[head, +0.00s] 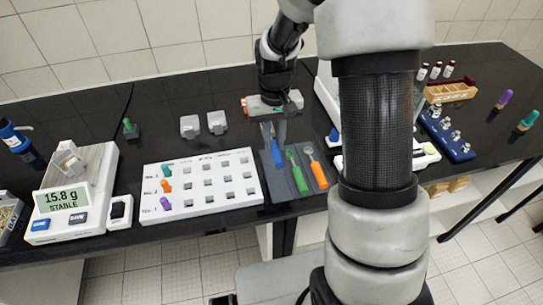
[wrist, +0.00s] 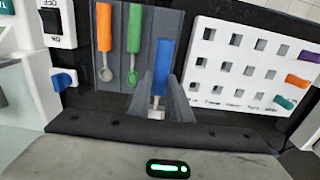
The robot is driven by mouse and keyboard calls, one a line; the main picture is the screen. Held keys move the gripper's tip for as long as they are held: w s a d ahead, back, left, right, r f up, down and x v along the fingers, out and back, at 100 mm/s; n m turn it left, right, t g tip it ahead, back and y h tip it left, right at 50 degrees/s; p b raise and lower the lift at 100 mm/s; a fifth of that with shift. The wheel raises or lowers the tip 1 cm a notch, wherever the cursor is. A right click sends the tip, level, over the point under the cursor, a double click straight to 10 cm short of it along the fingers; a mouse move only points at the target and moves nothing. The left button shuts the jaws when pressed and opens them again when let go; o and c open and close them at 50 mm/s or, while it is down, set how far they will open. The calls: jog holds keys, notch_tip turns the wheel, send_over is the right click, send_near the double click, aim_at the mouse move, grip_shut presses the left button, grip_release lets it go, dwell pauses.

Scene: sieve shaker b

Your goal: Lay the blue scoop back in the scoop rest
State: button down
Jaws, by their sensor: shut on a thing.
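The blue scoop (head: 276,152) has its handle over the left part of the dark grey scoop rest (head: 270,186). My gripper (head: 281,128) is above the rest, reaching down from behind, shut on the blue scoop. In the wrist view the scoop's blue handle (wrist: 162,66) shows between the fingers (wrist: 161,84), lined up with the right part of the rest (wrist: 158,20). Its metal end lies toward my gripper body. Whether the scoop touches the rest I cannot tell. A green scoop (head: 297,172) and an orange scoop (head: 317,171) lie beside it in the rest.
A white board (head: 203,182) with several square holes and coloured plugs stands close left of the rest. A balance (head: 70,195) reading 15.8 g is further left. My arm hides part of the bench to the right.

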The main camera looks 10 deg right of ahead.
notch_tip(320, 180, down, 8)
jog(key=shift+r, duration=0.25)
jog(key=shift+f, duration=0.2)
jog(key=c, duration=1.6)
grip_release()
jog(key=shift+r, duration=0.1)
